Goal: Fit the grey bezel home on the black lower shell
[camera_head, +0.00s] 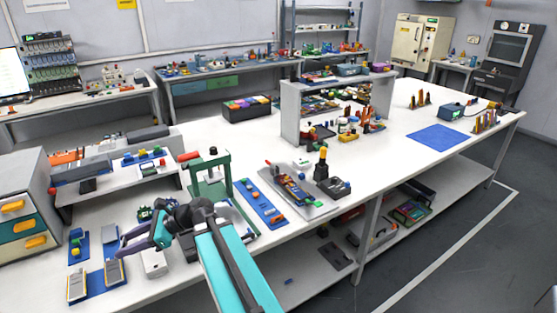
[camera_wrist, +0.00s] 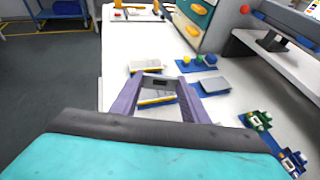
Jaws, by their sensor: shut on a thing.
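My gripper (camera_head: 140,242) reaches over the left front of the white bench; its two purple fingers also show in the wrist view (camera_wrist: 158,84). They are shut on a dark grey piece, apparently the grey bezel (camera_wrist: 157,80), which spans between the fingertips. I cannot tell if the held piece touches anything. The black lower shell cannot be made out for certain; a small white box (camera_head: 154,262) stands below the gripper in the head view.
Grey-and-yellow parts lie on blue mats (camera_head: 98,291) at the front left. A drawer cabinet (camera_head: 22,215) stands at the left edge. A green press-like frame (camera_head: 213,170) and a blue strip of small parts (camera_head: 262,203) are to the right of the gripper.

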